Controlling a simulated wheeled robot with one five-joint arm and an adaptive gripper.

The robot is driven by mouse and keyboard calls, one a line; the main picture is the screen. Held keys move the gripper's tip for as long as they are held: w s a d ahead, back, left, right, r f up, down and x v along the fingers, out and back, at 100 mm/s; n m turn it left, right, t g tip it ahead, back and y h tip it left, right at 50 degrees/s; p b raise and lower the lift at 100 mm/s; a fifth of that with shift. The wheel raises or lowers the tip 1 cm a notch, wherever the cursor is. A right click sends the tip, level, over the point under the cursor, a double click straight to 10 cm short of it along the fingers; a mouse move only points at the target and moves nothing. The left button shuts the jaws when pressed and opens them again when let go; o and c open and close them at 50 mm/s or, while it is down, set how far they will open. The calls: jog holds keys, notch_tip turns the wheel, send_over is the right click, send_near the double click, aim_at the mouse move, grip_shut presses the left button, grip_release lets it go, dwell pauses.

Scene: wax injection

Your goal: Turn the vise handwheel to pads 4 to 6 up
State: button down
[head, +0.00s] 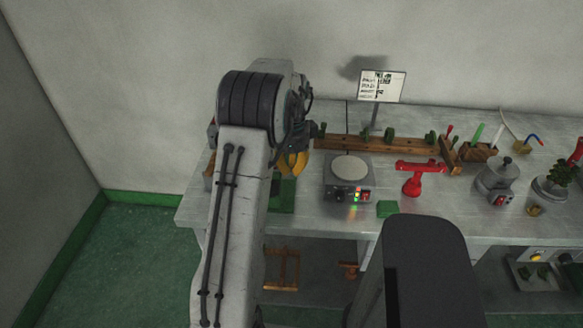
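My arm (236,190) rises at the left and bends at its dark elbow. It covers the left end of the bench. Dark wrist parts (299,112) show just right of the elbow. A curved yellow piece (295,163) shows below them; I cannot tell whether it belongs to my gripper or to a thing on the bench. My fingertips cannot be made out. A green flat surface (282,196) lies under this spot, partly behind my arm. I cannot make out the vise, its handwheel or the numbered pads; my arm may hide them.
On the metal bench (318,222) stand a hotplate (349,182) with lit lamps, a red stand (414,179), a small green block (387,208), a grey pot (497,178) and a wooden rack (350,142). A sign (382,86) stands behind. Green floor (130,250) is clear at left.

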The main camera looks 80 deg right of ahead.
jog(key=shift+f, duration=0.1)
jog(key=shift+s+f+b, duration=0.25)
jog(key=shift+f+b, duration=0.2)
jog(key=shift+f, duration=0.2)
